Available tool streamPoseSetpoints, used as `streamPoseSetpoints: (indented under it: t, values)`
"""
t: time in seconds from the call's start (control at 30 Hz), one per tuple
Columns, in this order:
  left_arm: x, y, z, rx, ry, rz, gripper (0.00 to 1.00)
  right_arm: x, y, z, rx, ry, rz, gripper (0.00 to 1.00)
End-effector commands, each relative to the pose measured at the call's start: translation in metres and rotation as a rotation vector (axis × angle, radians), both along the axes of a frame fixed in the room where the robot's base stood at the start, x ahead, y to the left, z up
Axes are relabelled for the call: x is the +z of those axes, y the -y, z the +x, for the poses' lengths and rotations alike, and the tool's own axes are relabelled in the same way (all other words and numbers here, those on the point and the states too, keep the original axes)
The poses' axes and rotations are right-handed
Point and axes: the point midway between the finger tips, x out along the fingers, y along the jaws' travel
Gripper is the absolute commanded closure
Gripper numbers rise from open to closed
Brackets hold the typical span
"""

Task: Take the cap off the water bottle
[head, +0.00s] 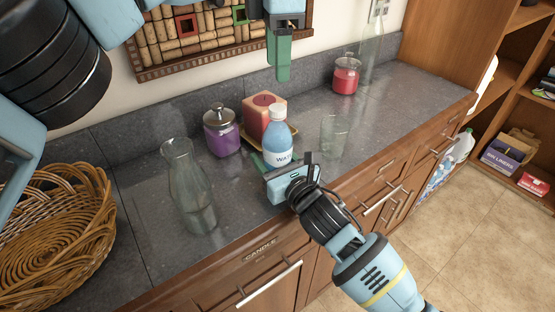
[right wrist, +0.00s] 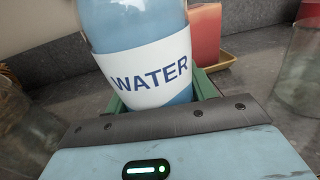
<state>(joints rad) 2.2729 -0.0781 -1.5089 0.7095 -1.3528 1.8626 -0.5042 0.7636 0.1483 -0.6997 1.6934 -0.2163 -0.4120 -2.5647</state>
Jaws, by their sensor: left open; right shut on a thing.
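The water bottle (head: 279,137) stands upright on the grey counter, with blue contents and a white WATER label. Its pale cap (head: 278,108) is on top. In the right wrist view the bottle (right wrist: 147,70) fills the middle and its top is out of frame. My right gripper (head: 268,163) is shut on the lower part of the bottle, with its green fingers on either side (right wrist: 160,95). My left gripper (head: 282,70) hangs above the bottle, pointing down, apart from it. It is open and empty; its fingers overlap in this view.
An orange-red candle (head: 256,118) stands close behind the bottle. A purple jar (head: 220,138) is to its left, a clear glass (head: 333,135) to its right. A glass carafe (head: 188,185) and wicker basket (head: 60,235) stand farther left. A red jar (head: 345,76) is at the back right.

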Motion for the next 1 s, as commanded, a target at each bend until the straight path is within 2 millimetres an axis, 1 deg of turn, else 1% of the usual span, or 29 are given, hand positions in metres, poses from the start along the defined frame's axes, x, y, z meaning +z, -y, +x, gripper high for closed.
streamPoseSetpoints:
  t: [0.03,0.2,0.23,0.37,0.47,0.57,0.67,1.0]
  values:
    - [0.0,0.0,0.0,0.0,0.0,0.0,0.51,-0.0003,0.0001,-0.0001,0.0,-0.001,-0.001,0.76]
    - [0.0,0.0,0.0,0.0,0.0,0.0,0.51,-0.0004,0.0001,-0.0002,0.0,-0.001,-0.001,0.98]
    - [0.0,0.0,0.0,0.0,0.0,0.0,0.51,-0.0004,0.0001,-0.0002,0.0,-0.001,-0.001,1.0]
    - [-0.0001,0.0,0.0,-0.015,0.0,0.0,0.51,-0.0005,0.0001,-0.0002,0.0,-0.001,-0.001,1.0]
    - [-0.0002,0.0001,-0.0002,-0.071,-0.001,0.0,0.51,-0.0006,0.0,-0.0002,0.0,-0.001,-0.001,1.0]
    - [-0.0003,0.0004,-0.0002,-0.182,-0.001,0.0,0.51,-0.0006,0.0,-0.0002,0.0,-0.001,-0.001,1.0]
    - [-0.0004,0.0005,-0.0002,-0.332,0.0,0.0,0.51,-0.0007,0.0,-0.0002,0.0,-0.001,-0.001,1.0]
    - [-0.0004,0.0009,-0.0005,-0.882,-0.001,0.0,0.51,-0.0008,0.0,-0.0002,0.0,-0.002,-0.001,1.0]
